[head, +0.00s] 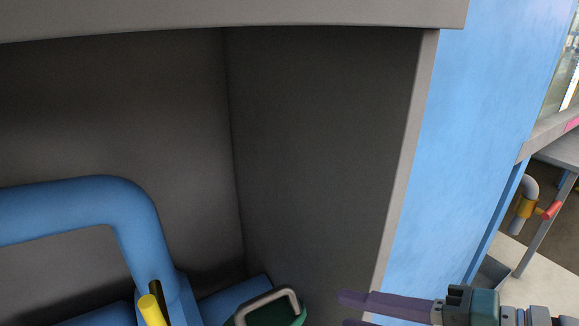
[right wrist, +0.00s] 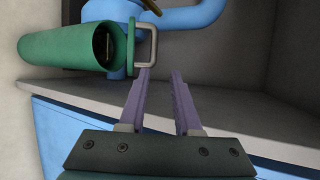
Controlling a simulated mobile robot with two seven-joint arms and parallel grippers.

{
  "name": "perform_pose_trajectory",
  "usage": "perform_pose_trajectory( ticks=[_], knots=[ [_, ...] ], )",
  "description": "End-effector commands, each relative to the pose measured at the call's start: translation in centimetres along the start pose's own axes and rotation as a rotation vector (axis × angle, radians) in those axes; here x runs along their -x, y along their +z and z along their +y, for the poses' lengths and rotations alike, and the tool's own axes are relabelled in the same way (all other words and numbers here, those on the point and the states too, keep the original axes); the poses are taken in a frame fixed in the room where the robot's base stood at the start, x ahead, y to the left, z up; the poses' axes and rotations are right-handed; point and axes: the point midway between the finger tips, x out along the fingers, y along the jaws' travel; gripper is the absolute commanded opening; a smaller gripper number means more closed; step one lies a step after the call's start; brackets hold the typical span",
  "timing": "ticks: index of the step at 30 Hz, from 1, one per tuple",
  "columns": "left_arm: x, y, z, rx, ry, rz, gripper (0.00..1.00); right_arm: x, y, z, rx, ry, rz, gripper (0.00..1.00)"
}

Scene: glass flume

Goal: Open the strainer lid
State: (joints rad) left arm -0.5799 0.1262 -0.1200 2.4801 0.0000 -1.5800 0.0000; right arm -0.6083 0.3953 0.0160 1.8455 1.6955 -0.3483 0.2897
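The strainer is a green cylinder (right wrist: 70,46) in the right wrist view, with its round dark mouth open and something small and yellowish inside. Its green lid (right wrist: 131,46) stands at the right of the mouth, seen nearly edge-on and swung away from it. A grey U-shaped handle (right wrist: 154,46) sticks out from the lid. In the head view the lid (head: 285,314) and its handle (head: 268,298) show at the bottom edge. My right gripper (right wrist: 160,73) is open and empty, its purple fingertips just below the handle; contact is unclear. It also shows in the head view (head: 345,310), right of the lid. My left gripper is out of view.
A blue pipe (head: 85,205) bends down at the left, near a yellow lever (head: 152,310). The strainer sits in a dark recess (head: 320,140) with a blue outer wall (head: 465,130) at its right. A grey ledge (right wrist: 235,115) lies under the fingers.

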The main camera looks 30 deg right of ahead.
Motion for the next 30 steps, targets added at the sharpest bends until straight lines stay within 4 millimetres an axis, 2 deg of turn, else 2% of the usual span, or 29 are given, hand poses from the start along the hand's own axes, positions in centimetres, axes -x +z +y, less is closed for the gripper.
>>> perform_pose_trajectory(
  ticks=[3,6,16,20,23,25,30],
  knots=[
    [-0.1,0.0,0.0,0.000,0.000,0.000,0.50,1.8,0.0,0.1,-0.001,0.002,0.001,0.32],
    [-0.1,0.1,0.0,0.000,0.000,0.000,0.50,2.6,0.0,0.1,0.000,0.001,0.000,0.32],
    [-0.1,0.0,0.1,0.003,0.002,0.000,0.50,3.1,0.0,-0.1,0.001,-0.001,0.000,0.32],
    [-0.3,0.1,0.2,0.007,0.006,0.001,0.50,2.9,0.2,0.2,-0.044,-0.006,0.010,0.20],
    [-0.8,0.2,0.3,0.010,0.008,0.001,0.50,1.8,0.9,1.1,-0.250,-0.036,0.060,0.09],
    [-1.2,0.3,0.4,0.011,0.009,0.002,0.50,0.8,1.7,1.8,-0.487,-0.077,0.113,0.01],
    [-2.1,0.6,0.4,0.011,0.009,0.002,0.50,-1.4,4.1,3.1,-1.091,-0.216,0.226,0.00]
  ],
)
